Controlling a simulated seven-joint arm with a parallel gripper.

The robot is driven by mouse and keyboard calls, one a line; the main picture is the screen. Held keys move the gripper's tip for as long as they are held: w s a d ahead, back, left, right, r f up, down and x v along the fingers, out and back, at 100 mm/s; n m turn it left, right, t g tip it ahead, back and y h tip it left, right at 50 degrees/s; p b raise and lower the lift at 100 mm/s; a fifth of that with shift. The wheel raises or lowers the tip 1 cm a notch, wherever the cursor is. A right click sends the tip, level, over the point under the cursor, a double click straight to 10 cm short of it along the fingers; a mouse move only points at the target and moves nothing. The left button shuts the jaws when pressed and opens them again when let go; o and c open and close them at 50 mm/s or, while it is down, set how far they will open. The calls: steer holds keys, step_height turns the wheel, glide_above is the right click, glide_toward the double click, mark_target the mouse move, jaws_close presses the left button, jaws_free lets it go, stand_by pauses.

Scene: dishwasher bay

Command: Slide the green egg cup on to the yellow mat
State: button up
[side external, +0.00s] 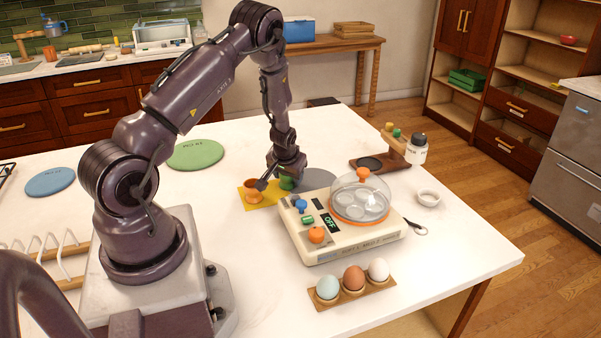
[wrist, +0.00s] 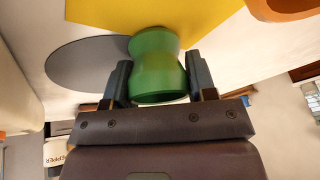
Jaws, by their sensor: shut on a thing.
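The green egg cup (side external: 287,183) is waisted and sits by the right end of the yellow mat (side external: 271,200). In the wrist view the green egg cup (wrist: 158,70) is between the two fingers of my gripper (wrist: 158,76), which is shut on it. One end of it overlaps the edge of the yellow mat (wrist: 140,12) there; I cannot tell how much of its base rests on the mat. My gripper (side external: 277,181) is low over the table in the side view and partly hides the cup. An orange egg cup (side external: 253,191) stands on the mat's left part.
A grey round mat (side external: 318,178) lies right of the green cup. The egg cooker (side external: 335,240) with a clear lid stands close in front. A rack with three eggs (side external: 353,287) is nearer the front edge. Green (side external: 196,154) and blue (side external: 50,182) round mats lie to the left.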

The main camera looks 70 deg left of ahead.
mark_target(277, 184)
steer(key=shift+s, duration=1.85)
steer(key=o, duration=1)
steer(key=v, duration=1.3)
